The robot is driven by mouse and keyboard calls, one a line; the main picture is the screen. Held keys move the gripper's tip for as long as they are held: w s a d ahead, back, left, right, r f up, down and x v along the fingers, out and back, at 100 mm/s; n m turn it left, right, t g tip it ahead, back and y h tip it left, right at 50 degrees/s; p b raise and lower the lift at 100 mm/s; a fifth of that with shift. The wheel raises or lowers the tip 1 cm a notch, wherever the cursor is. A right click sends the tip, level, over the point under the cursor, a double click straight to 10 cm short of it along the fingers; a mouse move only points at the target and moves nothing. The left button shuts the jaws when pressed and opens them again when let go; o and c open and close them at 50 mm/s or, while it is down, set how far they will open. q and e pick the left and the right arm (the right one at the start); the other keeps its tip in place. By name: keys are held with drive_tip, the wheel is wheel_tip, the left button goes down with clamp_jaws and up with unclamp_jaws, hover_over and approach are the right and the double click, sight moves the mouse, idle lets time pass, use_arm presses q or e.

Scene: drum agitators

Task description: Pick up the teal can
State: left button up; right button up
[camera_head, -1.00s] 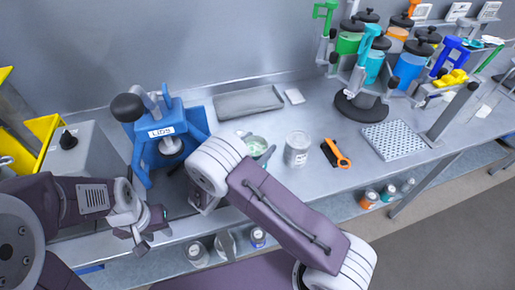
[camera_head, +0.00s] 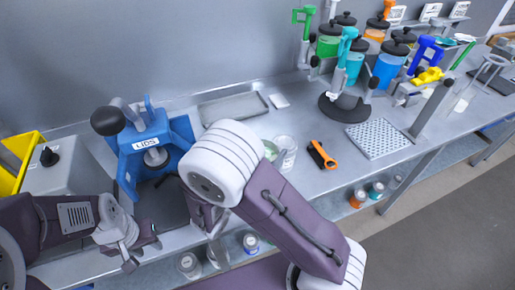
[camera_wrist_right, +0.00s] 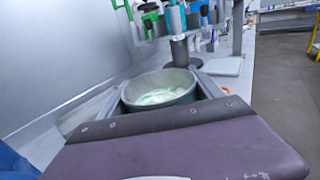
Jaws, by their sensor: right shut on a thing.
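An open metal can (camera_wrist_right: 160,92) with pale mint-green contents sits between the fingers of my right gripper (camera_wrist_right: 158,78) in the right wrist view. The gripper is shut on it. In the head view my right arm covers that gripper, and only a sliver of the can's green contents (camera_head: 270,150) shows beside the arm. My left gripper (camera_head: 143,253) is empty, its fingers apart, in front of the bench at lower left.
A pale can (camera_head: 287,155) stands close beside the held one. An orange-handled brush (camera_head: 322,155), a perforated tray (camera_head: 377,138) and a black-based stand (camera_head: 344,106) are to the right. A blue LIDS press (camera_head: 150,150) stands left. Coloured tanks (camera_head: 386,70) are at the back.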

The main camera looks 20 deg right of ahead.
drive_tip(key=shift+s+d+r, duration=0.35)
drive_tip(key=shift+s+r, duration=0.1)
drive_tip(key=shift+s, duration=0.2)
drive_tip(key=shift+s+d+r, duration=0.3)
drive_tip(key=shift+s+r, duration=0.1)
drive_tip(key=shift+s, duration=0.2)
